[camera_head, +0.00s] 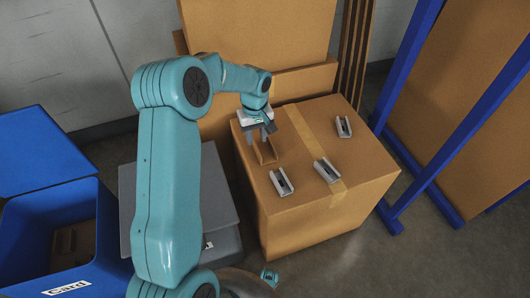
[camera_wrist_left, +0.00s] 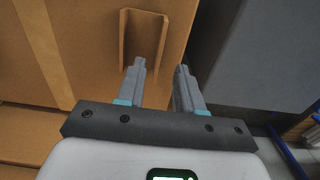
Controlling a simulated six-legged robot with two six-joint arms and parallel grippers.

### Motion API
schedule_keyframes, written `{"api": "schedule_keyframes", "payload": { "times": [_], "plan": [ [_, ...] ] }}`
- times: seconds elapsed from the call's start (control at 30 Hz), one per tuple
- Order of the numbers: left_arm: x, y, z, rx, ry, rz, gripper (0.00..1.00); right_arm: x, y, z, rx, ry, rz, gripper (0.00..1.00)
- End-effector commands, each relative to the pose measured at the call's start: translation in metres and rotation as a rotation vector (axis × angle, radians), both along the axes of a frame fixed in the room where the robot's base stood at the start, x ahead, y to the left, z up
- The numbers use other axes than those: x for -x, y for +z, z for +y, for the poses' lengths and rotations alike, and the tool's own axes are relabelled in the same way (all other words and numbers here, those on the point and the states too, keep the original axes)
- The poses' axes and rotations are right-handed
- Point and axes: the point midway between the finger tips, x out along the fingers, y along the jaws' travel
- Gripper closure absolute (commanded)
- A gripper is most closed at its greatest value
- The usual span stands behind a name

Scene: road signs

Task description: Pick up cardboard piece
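The cardboard piece (camera_head: 267,153) is a small brown open channel on top of a large cardboard box (camera_head: 350,205), near its left edge. In the left wrist view the cardboard piece (camera_wrist_left: 143,18) shows as a U shape just beyond the fingertips. My left gripper (camera_head: 263,133) is above it, fingers pointing down. In the left wrist view the left gripper (camera_wrist_left: 161,68) is open, with a gap between its fingers. One side wall of the piece lines up with that gap; I cannot tell whether the fingers touch it. My right gripper is not in view.
Grey metal channels (camera_head: 327,170) lie on the same box. A blue bin (camera_head: 95,250) labelled "Card", with a brown piece inside, stands at lower left beside a grey closed container (camera_head: 222,205). A blue frame (camera_head: 440,135) stands at right; tall cardboard is behind.

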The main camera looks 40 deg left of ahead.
Motion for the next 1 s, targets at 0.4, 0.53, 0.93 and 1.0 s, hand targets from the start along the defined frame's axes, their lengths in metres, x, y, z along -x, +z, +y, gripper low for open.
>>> {"api": "schedule_keyframes", "payload": {
  "times": [0.4,0.53,0.93,1.0],
  "plan": [
    [-0.003,-0.053,-0.002,0.002,-0.004,0.001,0.64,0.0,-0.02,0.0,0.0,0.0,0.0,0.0],
    [-0.005,-0.052,-0.002,0.001,-0.004,0.0,0.64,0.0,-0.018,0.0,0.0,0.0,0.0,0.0],
    [-0.004,-0.052,-0.002,0.001,-0.004,0.0,1.0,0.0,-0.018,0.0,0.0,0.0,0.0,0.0],
    [-0.004,-0.052,-0.002,0.001,-0.004,0.0,1.0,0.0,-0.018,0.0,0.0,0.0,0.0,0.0]
  ]
}}
